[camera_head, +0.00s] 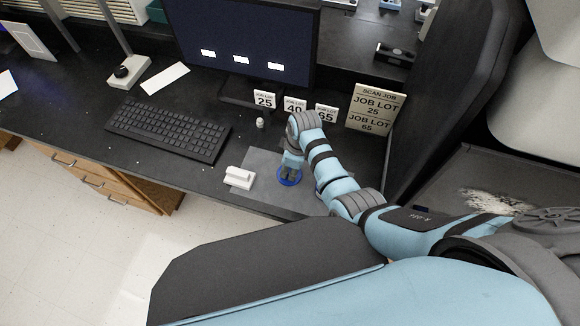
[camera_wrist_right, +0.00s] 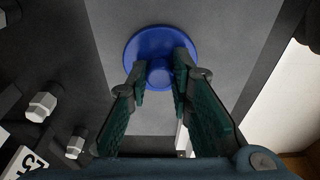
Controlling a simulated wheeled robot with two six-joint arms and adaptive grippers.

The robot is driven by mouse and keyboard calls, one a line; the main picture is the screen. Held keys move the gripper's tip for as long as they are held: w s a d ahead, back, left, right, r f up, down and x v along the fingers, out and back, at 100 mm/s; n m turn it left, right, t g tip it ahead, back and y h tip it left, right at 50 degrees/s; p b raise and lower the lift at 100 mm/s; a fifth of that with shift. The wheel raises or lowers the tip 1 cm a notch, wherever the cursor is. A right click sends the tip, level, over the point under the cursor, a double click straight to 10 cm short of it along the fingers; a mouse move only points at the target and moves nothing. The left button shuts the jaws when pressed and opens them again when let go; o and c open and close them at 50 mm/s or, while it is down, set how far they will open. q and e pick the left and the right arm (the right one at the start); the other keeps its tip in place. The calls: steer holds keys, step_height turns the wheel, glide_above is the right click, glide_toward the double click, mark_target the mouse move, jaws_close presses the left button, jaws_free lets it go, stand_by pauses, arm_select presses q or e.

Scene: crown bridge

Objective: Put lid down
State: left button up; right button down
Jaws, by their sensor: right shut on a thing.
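The lid is a round blue disc with a raised knob in its middle. In the head view the lid (camera_head: 289,180) shows at the tip of my right gripper (camera_head: 290,168), over the grey mat (camera_head: 310,200). In the right wrist view the lid (camera_wrist_right: 140,48) is at the top centre, and the two fingers of my right gripper (camera_wrist_right: 163,78) are closed on its knob. I cannot tell whether the lid touches the mat or hangs just above it. My left gripper is not in view.
A white block-shaped holder (camera_head: 240,178) sits left of the lid. A small white piece (camera_head: 260,122) stands behind, near the job lot cards (camera_head: 295,105). A keyboard (camera_head: 168,129), a monitor (camera_head: 245,45) and a sign board (camera_head: 375,108) surround the mat. White pieces (camera_wrist_right: 42,105) show in the wrist view.

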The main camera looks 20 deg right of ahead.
steer(key=c, duration=1.7)
jaws_free()
steer(key=shift+f, duration=0.1)
steer(key=shift+o, duration=1.3)
steer(key=shift+w, duration=0.15)
steer(key=shift+w+f, duration=0.1)
steer(key=shift+r, duration=0.4)
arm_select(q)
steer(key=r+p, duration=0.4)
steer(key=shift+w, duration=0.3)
arm_select(e)
step_height(320, 180, up, 12)
steer(key=s+d, duration=0.1)
steer(key=shift+d, duration=0.25)
steer(key=shift+f, duration=0.1)
